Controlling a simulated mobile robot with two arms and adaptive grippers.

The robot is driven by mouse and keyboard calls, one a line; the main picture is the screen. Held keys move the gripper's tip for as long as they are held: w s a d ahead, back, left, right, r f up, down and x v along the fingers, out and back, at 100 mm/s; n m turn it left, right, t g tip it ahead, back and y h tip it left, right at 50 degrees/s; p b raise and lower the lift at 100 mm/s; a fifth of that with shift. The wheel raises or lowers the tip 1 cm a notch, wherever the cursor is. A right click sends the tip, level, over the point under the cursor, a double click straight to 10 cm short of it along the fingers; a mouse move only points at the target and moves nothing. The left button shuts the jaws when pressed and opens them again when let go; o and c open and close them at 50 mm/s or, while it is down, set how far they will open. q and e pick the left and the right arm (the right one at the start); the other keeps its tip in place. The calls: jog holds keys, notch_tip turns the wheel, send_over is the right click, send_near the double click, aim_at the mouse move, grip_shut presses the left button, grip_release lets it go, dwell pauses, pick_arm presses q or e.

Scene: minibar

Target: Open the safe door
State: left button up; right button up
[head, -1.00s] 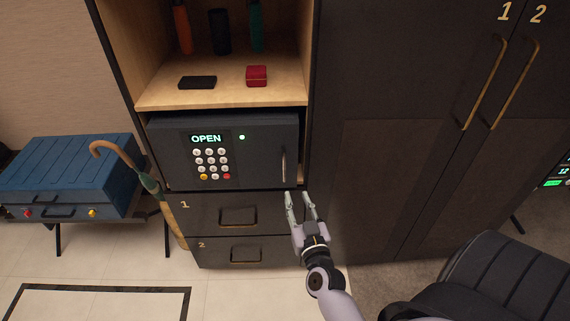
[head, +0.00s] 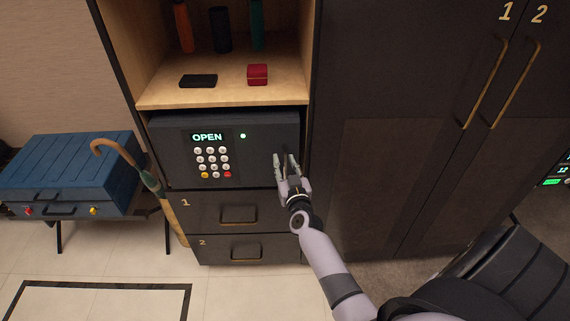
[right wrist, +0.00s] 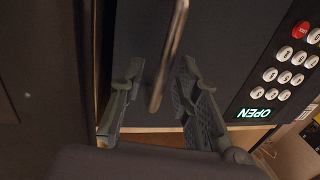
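The dark grey safe door (head: 262,136) looks shut, flush in the cabinet. Its display (head: 207,137) reads "OPEN" and a small green light shines beside it. My right gripper (head: 286,160) is at the right side of the door, in front of the vertical handle. In the right wrist view, the metal handle (right wrist: 168,55) runs between the two fingers of the right gripper (right wrist: 155,95). The fingers are open, with a gap on both sides of the handle. In the head view the gripper hides most of the handle. My left gripper is not in view.
Drawers 1 (head: 225,211) and 2 (head: 225,249) are below the safe. A shelf (head: 225,93) above holds a red box and a black item. A cane umbrella (head: 146,178) and blue suitcase (head: 70,170) stand left. Tall wardrobe doors (head: 400,130) are on the right.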

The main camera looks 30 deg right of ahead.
jog(key=shift+c, duration=0.5)
grip_shut()
dwell(0.3)
